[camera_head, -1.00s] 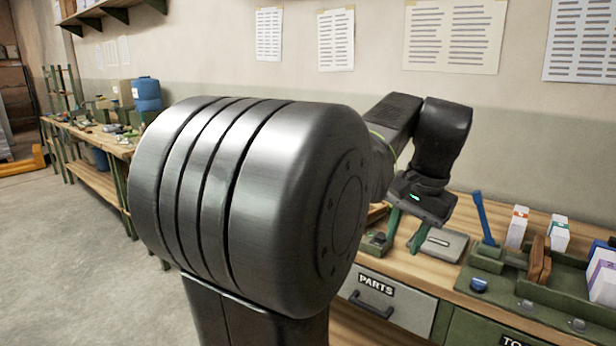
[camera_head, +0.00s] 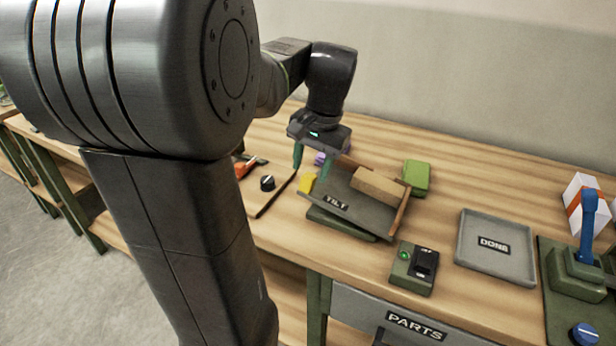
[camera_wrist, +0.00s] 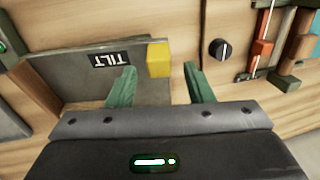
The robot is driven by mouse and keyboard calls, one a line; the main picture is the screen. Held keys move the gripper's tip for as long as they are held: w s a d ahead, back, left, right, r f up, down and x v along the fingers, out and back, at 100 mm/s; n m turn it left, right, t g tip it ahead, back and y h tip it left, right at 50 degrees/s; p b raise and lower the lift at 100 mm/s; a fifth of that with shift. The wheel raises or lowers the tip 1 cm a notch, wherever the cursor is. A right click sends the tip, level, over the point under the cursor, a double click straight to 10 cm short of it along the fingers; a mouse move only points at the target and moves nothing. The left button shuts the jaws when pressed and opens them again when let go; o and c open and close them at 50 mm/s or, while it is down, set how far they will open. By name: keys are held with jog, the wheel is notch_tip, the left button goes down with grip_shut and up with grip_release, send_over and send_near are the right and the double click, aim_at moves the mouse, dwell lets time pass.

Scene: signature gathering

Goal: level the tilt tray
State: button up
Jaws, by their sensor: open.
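The grey tilt tray (camera_head: 362,214), labelled TILT, sits on a green base on the bench. It slants, its right end looking lower than its left. A tan wooden block (camera_head: 380,185) lies toward its right end, by a wooden lip. A small yellow block (camera_head: 307,182) is at its left end; I cannot tell whether it rests on the tray. My gripper (camera_head: 311,174) points down over that end, open. In the wrist view, the yellow block (camera_wrist: 158,58) shows between the fingertips of my gripper (camera_wrist: 159,69), with gaps either side; the tray (camera_wrist: 75,85) extends left.
A green block (camera_head: 416,177) lies behind the tray. A green box with a black switch (camera_head: 424,264) and a grey DONE tray (camera_head: 495,268) stand to the right. A black knob (camera_head: 267,183) and orange-handled tool (camera_head: 243,167) are left. A purple item (camera_head: 320,158) is partly hidden behind my gripper.

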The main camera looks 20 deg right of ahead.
aim_at(309, 176)
jog(key=shift+w+a+f, duration=0.1)
jog(key=shift+f, duration=0.75)
jog(key=shift+w+a+f, duration=0.1)
jog(key=shift+f, duration=0.75)
jog(key=shift+s, duration=0.1)
grip_shut()
